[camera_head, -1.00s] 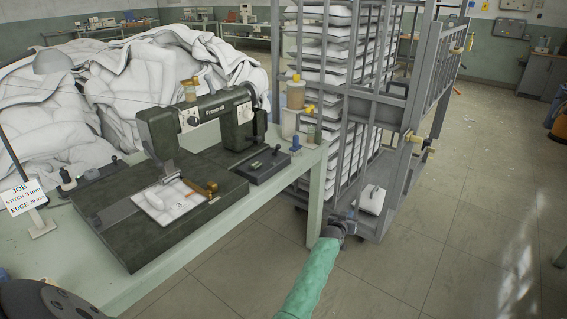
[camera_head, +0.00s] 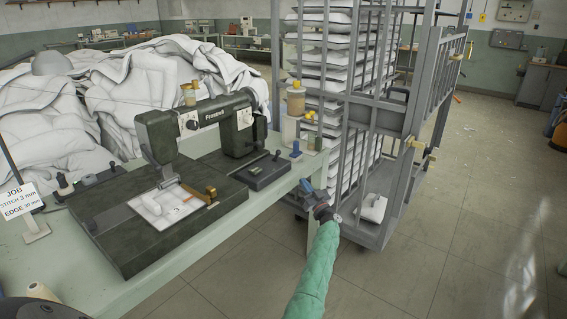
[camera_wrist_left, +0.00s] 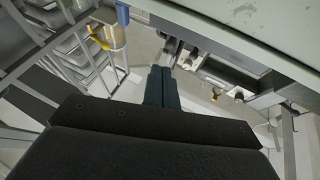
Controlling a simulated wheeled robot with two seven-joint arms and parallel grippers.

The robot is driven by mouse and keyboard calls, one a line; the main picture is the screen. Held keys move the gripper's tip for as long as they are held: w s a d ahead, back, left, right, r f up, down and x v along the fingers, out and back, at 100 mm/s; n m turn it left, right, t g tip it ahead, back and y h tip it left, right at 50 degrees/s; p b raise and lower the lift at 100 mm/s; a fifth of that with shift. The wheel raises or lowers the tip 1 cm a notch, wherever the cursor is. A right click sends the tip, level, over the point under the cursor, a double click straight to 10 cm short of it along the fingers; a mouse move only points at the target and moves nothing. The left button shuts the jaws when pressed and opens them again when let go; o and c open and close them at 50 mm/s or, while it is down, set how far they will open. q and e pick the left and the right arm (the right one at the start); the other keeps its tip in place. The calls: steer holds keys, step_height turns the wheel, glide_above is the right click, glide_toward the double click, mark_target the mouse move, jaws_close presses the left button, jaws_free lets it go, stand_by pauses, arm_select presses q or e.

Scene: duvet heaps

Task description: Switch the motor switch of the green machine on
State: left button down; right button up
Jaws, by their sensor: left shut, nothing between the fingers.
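The dark green sewing machine (camera_head: 205,130) stands on the pale green table (camera_head: 215,235). A dark box with small levers (camera_head: 262,172) sits beside its bed. I cannot tell which part is the motor switch. My left gripper (camera_head: 306,186), on the green-sleeved arm, is at the table's right end, between it and the rack. In the left wrist view its two dark fingers (camera_wrist_left: 160,72) are together and empty. My right gripper is not visible.
A grey metal rack (camera_head: 385,125) with stacked white duvets stands close right of the table. A white duvet heap (camera_head: 190,75) lies behind the machine.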

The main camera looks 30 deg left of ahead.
mark_target(283, 165)
arm_select(q)
steer(key=shift+s+a+f+g+y, duration=0.1)
steer(key=shift+s+a+g+y, duration=0.1)
steer(key=shift+s+g, duration=0.2)
steer(key=shift+s+a+g+y, duration=0.1)
steer(key=shift+s+g+y, duration=0.15)
steer(key=shift+g, duration=0.25)
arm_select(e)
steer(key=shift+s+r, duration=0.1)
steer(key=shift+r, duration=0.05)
